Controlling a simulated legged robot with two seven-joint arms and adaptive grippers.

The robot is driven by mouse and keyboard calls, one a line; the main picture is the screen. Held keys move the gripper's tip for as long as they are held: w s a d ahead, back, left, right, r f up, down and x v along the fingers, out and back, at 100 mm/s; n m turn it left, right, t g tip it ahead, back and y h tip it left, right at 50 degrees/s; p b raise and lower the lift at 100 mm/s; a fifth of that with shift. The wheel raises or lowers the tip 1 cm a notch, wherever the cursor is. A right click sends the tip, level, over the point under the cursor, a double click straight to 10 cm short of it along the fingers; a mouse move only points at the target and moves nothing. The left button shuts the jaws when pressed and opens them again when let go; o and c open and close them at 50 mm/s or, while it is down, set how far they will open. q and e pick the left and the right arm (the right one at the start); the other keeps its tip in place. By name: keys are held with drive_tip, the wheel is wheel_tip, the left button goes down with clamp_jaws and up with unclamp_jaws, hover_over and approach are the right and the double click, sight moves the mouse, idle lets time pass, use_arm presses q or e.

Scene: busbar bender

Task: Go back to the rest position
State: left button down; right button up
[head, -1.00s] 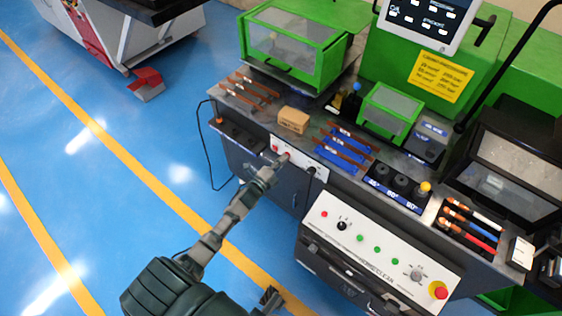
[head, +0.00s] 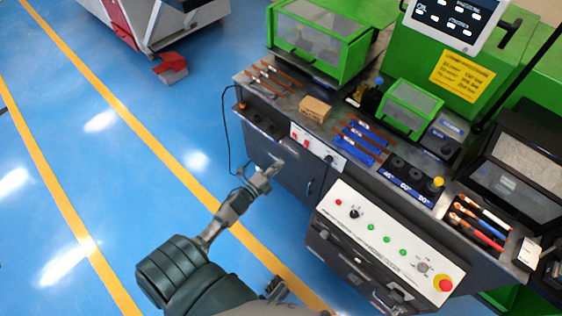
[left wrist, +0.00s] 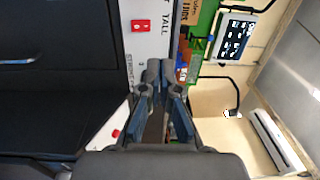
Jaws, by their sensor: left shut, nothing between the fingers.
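My left gripper (head: 272,169) is shut and empty. It hangs in free air in front of the dark cabinet of the busbar bender, apart from the white switch panel (head: 318,148). In the left wrist view its fingertips (left wrist: 153,75) are together with nothing between them, and the red switch (left wrist: 140,25) on the white panel lies beyond them. A small dark part (head: 276,288) at the bottom of the head view looks like my right gripper, but its jaw state is unclear.
The bench carries a cardboard box (head: 314,108), blue blocks (head: 357,150) and a green-framed guard (head: 318,40). A control panel (head: 390,240) with a red emergency button (head: 445,284) juts out at the right. A black cable (head: 224,125) hangs left of the cabinet.

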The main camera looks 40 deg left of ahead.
drive_tip(key=shift+d+f, duration=0.1)
drive_tip(key=shift+d, duration=0.15)
